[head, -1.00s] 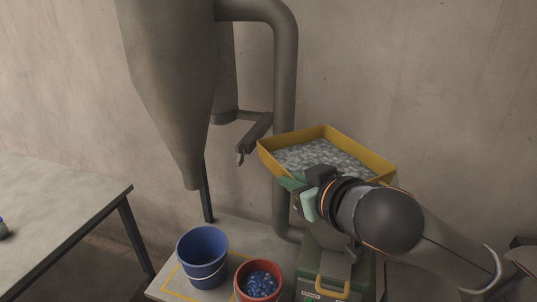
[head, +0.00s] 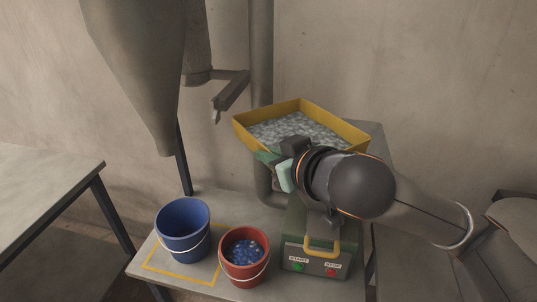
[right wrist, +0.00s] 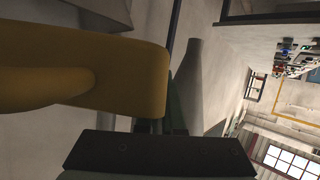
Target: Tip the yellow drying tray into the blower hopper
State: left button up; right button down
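The yellow drying tray (head: 352,136) is level and full of grey flakes (head: 295,129), at the middle of the head view. My right gripper (head: 277,168) is at its near left side and appears shut on the tray's near edge. In the right wrist view, the tray's yellow side (right wrist: 120,75) fills the upper left, close to my gripper's dark body (right wrist: 155,152); the grip itself is partly hidden. The green machine (head: 315,262) with start and stop buttons stands below. I cannot make out the blower hopper's opening; my arm and the tray cover that area. My left gripper is not in view.
A blue bucket (head: 183,232) and a red bucket (head: 244,267) of blue flakes stand on the bench left of the machine. A grey cone (head: 150,75) and vertical pipe (head: 261,55) rise behind. Another table (head: 45,190) is at the left.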

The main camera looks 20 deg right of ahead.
jog(key=shift+f+b, duration=0.3)
jog(key=shift+f, duration=0.25)
jog(key=r, duration=0.2)
jog(key=r+m+y+p, duration=0.1)
jog(key=r, duration=0.1)
jog(key=r+m+p, duration=0.1)
jog(key=r, duration=0.1)
jog(key=shift+w+d+y, duration=0.1)
jog(key=shift+d+y, duration=0.15)
jog(key=shift+y, duration=0.05)
jog(key=w+d+r+m+y+b, duration=0.1)
jog(key=d+r+m+y+b, duration=0.15)
jog(key=d+r+m, duration=0.4)
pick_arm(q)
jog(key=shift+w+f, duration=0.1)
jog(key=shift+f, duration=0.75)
pick_arm(e)
jog(key=w+d+r+m+t+y, duration=0.1)
jog(key=w+d+m+y, duration=0.1)
jog(key=d+m, duration=0.2)
jog(key=w+d+r+m+t+y, duration=0.1)
jog(key=d+m, duration=0.3)
jog(key=d, duration=0.6)
jog(key=shift+w+d+r+y, duration=0.35)
jog(key=shift+w+y, duration=0.15)
jog(key=shift+y, duration=0.05)
